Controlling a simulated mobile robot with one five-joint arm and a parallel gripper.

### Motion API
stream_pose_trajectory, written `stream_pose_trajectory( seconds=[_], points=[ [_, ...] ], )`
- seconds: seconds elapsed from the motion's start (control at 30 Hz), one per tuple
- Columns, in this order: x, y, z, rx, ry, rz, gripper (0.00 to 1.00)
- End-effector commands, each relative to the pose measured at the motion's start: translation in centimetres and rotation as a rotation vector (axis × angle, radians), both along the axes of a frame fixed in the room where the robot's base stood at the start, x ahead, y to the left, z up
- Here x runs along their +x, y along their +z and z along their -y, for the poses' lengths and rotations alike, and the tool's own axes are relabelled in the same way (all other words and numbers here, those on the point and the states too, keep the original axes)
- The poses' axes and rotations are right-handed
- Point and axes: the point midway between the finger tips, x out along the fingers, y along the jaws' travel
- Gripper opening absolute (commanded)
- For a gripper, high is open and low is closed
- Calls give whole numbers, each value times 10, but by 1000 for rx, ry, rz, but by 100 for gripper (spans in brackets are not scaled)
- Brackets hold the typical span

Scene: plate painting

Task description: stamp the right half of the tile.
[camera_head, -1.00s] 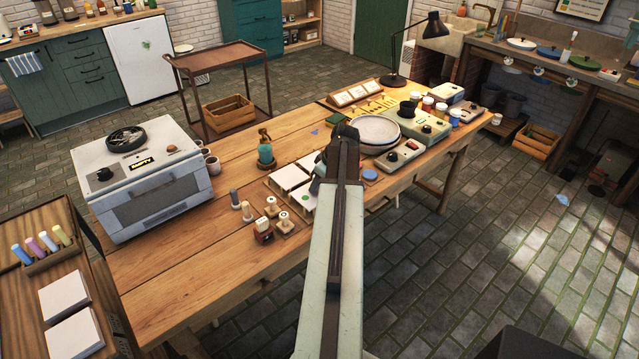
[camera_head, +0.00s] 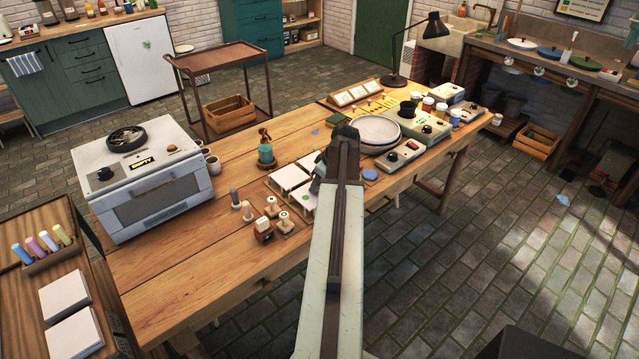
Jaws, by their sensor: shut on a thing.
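White square tiles lie on the wooden bench, one at the back left (camera_head: 287,177), one at the back right (camera_head: 308,162) and one in front (camera_head: 298,197). The front tile has a small green mark (camera_head: 310,199) on its right part, and my arm covers its right edge. My gripper (camera_head: 317,182) is low over the right side of this tile. It is shut on what seems to be a stamp, mostly hidden by my arm. Other wooden-handled stamps (camera_head: 271,208) stand on the bench left of the tiles.
A teal pot (camera_head: 265,154) stands behind the tiles. A kiln (camera_head: 150,180) fills the bench's left end. The bench's front left is clear.

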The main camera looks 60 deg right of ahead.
Motion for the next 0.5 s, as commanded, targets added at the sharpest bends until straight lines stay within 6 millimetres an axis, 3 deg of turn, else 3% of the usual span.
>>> stream_pose_trajectory(
  seconds=[0.17,0.5],
  points=[
    [-1,7,0,1,0,-3,13],
    [-1,40,0,0,0,-1,13]
  ],
)
